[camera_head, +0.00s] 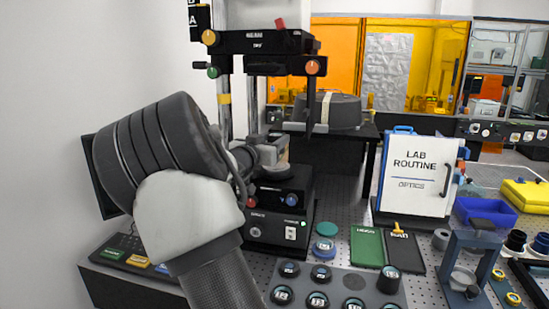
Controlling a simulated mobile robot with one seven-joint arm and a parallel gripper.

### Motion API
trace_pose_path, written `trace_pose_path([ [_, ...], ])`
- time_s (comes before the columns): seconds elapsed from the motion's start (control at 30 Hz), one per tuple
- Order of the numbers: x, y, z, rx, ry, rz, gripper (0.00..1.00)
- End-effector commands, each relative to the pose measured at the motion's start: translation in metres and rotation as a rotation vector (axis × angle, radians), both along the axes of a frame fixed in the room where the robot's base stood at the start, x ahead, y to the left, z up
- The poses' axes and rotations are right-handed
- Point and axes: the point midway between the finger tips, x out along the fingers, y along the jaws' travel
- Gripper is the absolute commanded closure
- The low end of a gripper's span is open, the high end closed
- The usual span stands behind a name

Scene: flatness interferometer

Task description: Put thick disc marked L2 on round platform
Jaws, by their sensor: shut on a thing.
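My gripper (271,154) is at the middle of the picture, inside the black instrument (284,42) between its upper head and its lower base. It is shut on a grey disc-like thing (276,172), likely the thick disc L2; no marking on it can be read. The held thing is just above the knobbed lower base (285,191) of the instrument. The round platform cannot be made out behind my gripper and arm. Whether the disc touches anything below it cannot be told.
A grey tray (345,279) with several dark labelled discs lies at the front. A teal disc and a blue-rimmed disc (324,246) lie behind it. Green and black pads (367,246) and a white LAB ROUTINE binder (417,172) are to the right. The instrument's posts stand close to my gripper.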

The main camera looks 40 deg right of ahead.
Motion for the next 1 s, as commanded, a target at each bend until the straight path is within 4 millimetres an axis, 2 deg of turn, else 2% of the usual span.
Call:
trace_pose_path([
  [0.17, 0.000, 0.000, -0.013, -0.003, -0.001, -0.001, 0.93],
  [0.37, 0.000, 0.000, -0.041, -0.002, 0.000, 0.000, 0.93],
  [0.77, 0.000, 0.000, -0.046, -0.002, -0.003, 0.000, 0.93],
  [0.8, 0.000, 0.000, -0.047, -0.001, -0.003, 0.000, 0.54],
  [0.9, 0.000, 0.000, -0.046, 0.000, -0.002, 0.000, 0.39],
  [1.0, 0.000, 0.000, -0.046, 0.000, -0.002, 0.000, 0.39],
])
